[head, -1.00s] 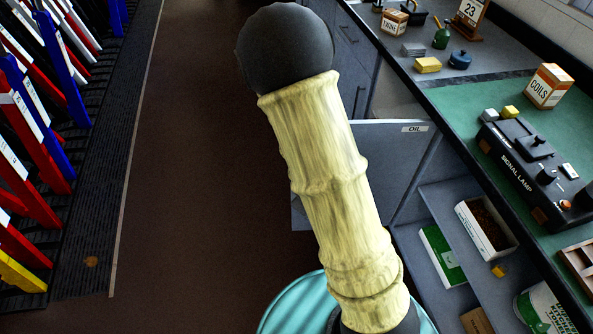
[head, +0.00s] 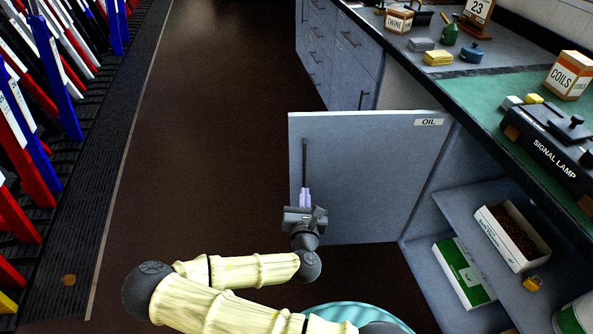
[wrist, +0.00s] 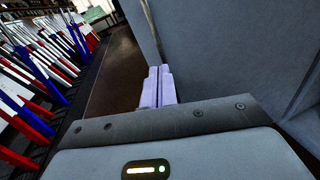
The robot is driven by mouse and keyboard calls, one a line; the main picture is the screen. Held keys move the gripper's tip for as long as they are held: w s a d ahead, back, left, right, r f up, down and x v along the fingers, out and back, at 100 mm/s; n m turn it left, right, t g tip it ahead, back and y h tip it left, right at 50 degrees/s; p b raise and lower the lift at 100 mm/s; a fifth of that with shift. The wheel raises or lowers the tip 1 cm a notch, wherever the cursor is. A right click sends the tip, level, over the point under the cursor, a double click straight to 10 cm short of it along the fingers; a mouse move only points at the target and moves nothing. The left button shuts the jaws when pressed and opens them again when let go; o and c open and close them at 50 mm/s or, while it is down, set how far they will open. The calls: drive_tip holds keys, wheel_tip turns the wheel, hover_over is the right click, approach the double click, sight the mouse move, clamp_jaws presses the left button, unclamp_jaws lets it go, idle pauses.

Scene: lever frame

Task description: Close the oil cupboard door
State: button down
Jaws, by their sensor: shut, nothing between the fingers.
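The oil cupboard door (head: 375,175) is a grey panel with an "OIL" label at its top right. It stands wide open, its hinge side at the right by the cupboard. A dark vertical bar handle (head: 305,160) is near its left edge. My gripper (head: 304,192) is at the door's left part, just below the handle, with its pale lilac fingers together and empty. In the wrist view the closed fingers (wrist: 158,86) are close to the door face (wrist: 225,50); I cannot tell whether they touch it.
The counter (head: 480,85) runs above. Colored levers (head: 45,95) line the left. The brown floor (head: 210,120) between is clear.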

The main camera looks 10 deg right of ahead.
drive_tip(key=shift+w+a+r+n+t+y, duration=0.15)
drive_tip(key=shift+a+n+t+y, duration=0.35)
drive_tip(key=shift+a+n, duration=0.4)
drive_tip(key=shift+d, duration=0.15)
drive_tip(key=b, duration=0.4)
approach(296, 153)
drive_tip(key=w, duration=0.3)
drive_tip(key=w+d, duration=0.1)
drive_tip(key=w, duration=0.2)
drive_tip(key=shift+w+d, duration=0.15)
drive_tip(key=shift+w, duration=0.2)
